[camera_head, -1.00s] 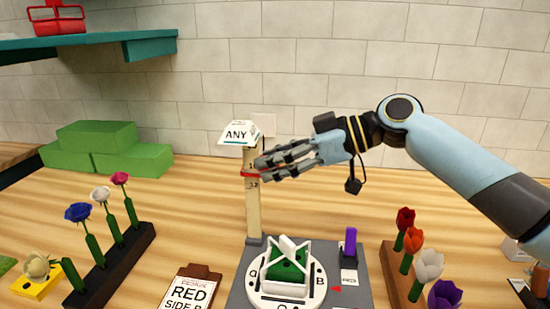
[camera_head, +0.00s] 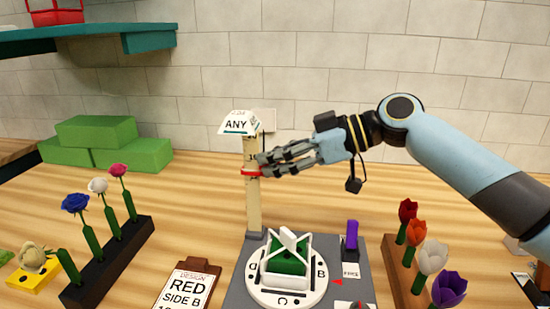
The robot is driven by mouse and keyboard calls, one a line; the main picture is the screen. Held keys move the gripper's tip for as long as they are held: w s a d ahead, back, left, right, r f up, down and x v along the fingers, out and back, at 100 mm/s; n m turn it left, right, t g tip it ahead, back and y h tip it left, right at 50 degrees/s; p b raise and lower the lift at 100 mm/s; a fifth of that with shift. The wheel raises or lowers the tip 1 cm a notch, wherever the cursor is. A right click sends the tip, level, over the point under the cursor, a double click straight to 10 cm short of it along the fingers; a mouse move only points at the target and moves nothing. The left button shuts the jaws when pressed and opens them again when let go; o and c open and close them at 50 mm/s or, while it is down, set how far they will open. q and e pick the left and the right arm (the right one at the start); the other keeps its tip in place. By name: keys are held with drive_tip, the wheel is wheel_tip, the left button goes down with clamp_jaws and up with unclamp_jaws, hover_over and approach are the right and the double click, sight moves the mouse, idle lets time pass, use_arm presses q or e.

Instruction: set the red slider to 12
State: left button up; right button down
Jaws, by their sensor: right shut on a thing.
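The red slider (camera_head: 251,173) is a thin red band on the upright cream post (camera_head: 253,212), on its upper half. Numbers are printed on the post, but they are too small or covered to read surely. My right gripper (camera_head: 262,166) comes in from the right with its fingers at the slider, shut on it. A sign reading "ANY" (camera_head: 238,124) tops the post. My left gripper is not in view.
A white turntable (camera_head: 257,290) with a green block and white frame sits on the grey base below the post. Flower racks stand left (camera_head: 115,262) and right (camera_head: 397,275). Green blocks (camera_head: 105,143) lie at the back left, under a teal shelf (camera_head: 90,42).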

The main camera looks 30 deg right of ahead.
wheel_tip(320, 180, down, 3)
drive_tip(key=shift+f+b, duration=0.1)
drive_tip(key=shift+b, duration=0.9)
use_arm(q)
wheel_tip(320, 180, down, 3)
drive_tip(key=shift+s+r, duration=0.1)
use_arm(e)
drive_tip(key=c, duration=1.2)
unclamp_jaws()
drive_tip(key=shift+d, duration=0.1)
drive_tip(key=shift+c, duration=0.2)
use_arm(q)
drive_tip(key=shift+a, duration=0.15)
use_arm(e)
drive_tip(key=shift+r, duration=0.2)
drive_tip(key=v, duration=1.1)
drive_tip(key=shift+s+d, duration=0.2)
drive_tip(key=shift+d, duration=0.1)
drive_tip(key=shift+r, duration=0.15)
